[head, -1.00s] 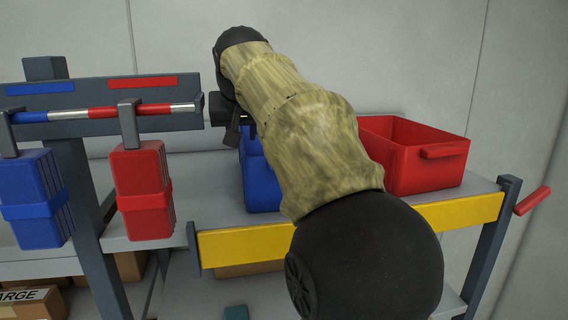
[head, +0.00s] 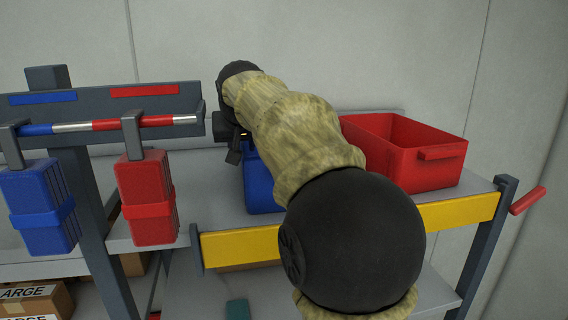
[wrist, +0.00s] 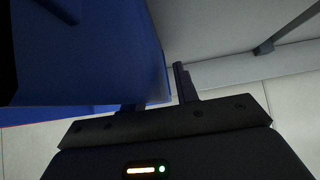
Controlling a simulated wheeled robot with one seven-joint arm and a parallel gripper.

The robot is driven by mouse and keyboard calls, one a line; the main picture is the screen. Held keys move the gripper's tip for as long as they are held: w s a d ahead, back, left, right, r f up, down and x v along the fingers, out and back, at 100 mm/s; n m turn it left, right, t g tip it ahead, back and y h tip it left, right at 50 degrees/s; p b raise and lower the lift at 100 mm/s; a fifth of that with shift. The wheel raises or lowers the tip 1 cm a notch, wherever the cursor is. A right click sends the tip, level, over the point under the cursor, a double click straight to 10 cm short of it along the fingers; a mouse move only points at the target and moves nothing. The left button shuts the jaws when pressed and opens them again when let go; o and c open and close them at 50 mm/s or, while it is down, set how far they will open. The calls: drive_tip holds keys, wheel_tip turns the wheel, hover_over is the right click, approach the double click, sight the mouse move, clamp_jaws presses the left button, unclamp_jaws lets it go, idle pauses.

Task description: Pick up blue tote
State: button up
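The blue tote (head: 258,188) stands on the grey shelf, mostly hidden behind my arm in the head view. In the wrist view its blue wall (wrist: 95,55) fills the upper left, very close. My gripper (head: 234,152) is at the tote's upper left edge in the head view. In the wrist view my gripper (wrist: 160,97) shows two fingers set apart. One finger is partly hidden by the blue wall and the other is on its right side. I cannot tell whether either finger touches the wall.
A red tote (head: 425,160) stands to the right on the same shelf (head: 215,190), which has a yellow front strip (head: 245,246). A blue box (head: 40,205) and a red box (head: 147,197) hang from a striped rail (head: 105,124) at left. Cardboard boxes (head: 35,298) sit below.

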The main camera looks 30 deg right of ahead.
drive_tip(key=shift+c, duration=0.2)
clamp_jaws()
drive_tip(key=shift+r, duration=0.1)
idle(1.0)
